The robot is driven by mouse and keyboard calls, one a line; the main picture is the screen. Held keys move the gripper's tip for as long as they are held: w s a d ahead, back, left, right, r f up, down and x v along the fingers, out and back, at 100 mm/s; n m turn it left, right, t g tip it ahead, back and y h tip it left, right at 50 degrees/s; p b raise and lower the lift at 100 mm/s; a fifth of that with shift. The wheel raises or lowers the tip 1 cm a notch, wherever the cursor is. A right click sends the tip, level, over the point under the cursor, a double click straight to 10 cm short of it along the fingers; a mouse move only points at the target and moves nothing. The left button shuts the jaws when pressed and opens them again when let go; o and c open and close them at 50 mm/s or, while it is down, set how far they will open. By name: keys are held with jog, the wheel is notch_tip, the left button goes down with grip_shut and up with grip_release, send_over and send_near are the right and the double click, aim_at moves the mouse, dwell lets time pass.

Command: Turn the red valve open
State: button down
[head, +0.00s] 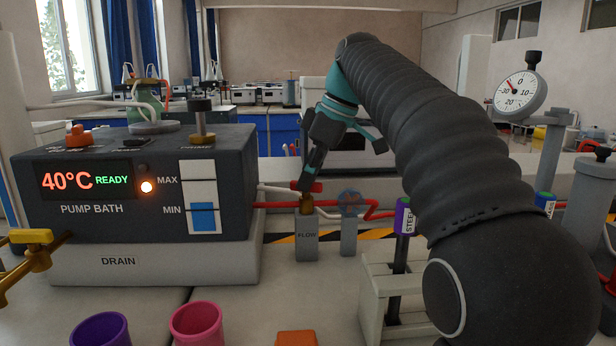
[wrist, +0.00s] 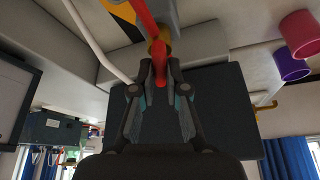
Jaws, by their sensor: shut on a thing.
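The red valve handle (head: 316,187) sits on a brass body (head: 306,204) on top of the grey post marked FLOW (head: 306,240). My gripper (head: 308,178) reaches down onto the handle from above, and its fingers partly hide it. In the wrist view, the red handle (wrist: 160,72) lies between the two fingertips of my gripper (wrist: 160,66), with the brass body just beyond. The gripper is shut on the handle. The handle's exact angle is hard to tell.
The pump bath (head: 130,185) stands left, its display reading 40°C READY. A yellow drain tap (head: 32,237), purple cup (head: 100,330) and pink cup (head: 197,322) are in front. A blue wheel (head: 351,204) and a rack (head: 372,290) stand to the right. A dial gauge (head: 519,92) is behind.

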jog(key=shift+w+n+g, duration=0.1)
jog(key=shift+n+g, duration=0.6)
jog(key=shift+n, duration=1.2)
jog(key=c, duration=1.2)
grip_release()
